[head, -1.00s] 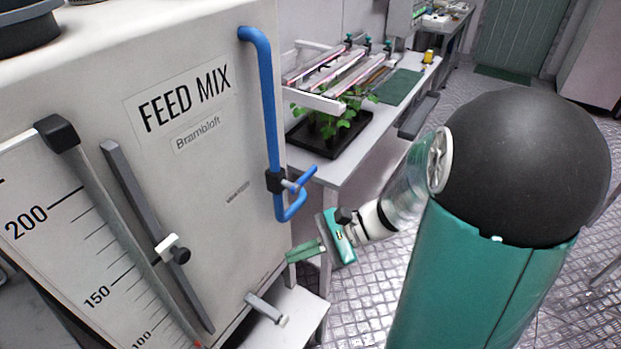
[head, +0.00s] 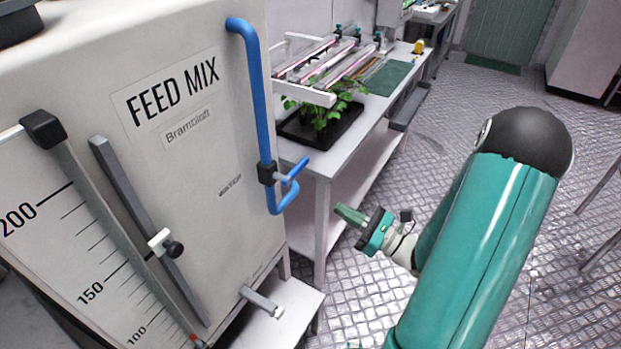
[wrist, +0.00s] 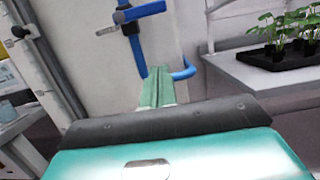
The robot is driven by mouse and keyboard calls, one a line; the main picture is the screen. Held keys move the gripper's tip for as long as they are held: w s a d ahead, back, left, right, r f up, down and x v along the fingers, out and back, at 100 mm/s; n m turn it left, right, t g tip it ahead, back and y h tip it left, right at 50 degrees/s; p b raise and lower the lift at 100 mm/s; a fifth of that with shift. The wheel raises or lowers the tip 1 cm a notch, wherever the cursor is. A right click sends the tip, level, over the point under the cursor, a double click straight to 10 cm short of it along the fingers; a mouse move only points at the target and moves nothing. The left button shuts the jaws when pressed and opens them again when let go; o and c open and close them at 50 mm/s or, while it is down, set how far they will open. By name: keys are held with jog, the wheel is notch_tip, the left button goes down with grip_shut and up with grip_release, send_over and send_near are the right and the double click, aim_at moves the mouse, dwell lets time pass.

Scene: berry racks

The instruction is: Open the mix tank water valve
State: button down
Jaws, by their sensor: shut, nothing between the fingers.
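The white feed mix tank (head: 180,170) stands at the left of the head view. A blue water pipe (head: 250,85) runs down its right edge. The pipe carries a valve with a black body (head: 267,173) and a blue lever (head: 296,171) that sticks out across the pipe. In the wrist view the valve (wrist: 128,14) is at the top, its blue lever (wrist: 147,10) pointing right. My gripper (head: 344,213) is right of the valve and a little lower, apart from it. Its green fingers (wrist: 157,80) are together and empty, pointing towards the pipe.
A white bench (head: 330,165) with a black plant tray (head: 318,132) stands right behind the tank. A grey outlet (head: 262,301) juts out low on the tank. The metal floor (head: 440,130) is open to the right.

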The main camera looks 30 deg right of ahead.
jog(key=w+a+r, duration=0.5)
jog(key=w+r, duration=0.1)
jog(key=w, duration=0.2)
jog(key=shift+a+r, duration=0.2)
dwell(0.5)
jog(key=shift+w, duration=0.15)
jog(key=shift+r+n, duration=0.15)
jog(key=shift+n, duration=0.25)
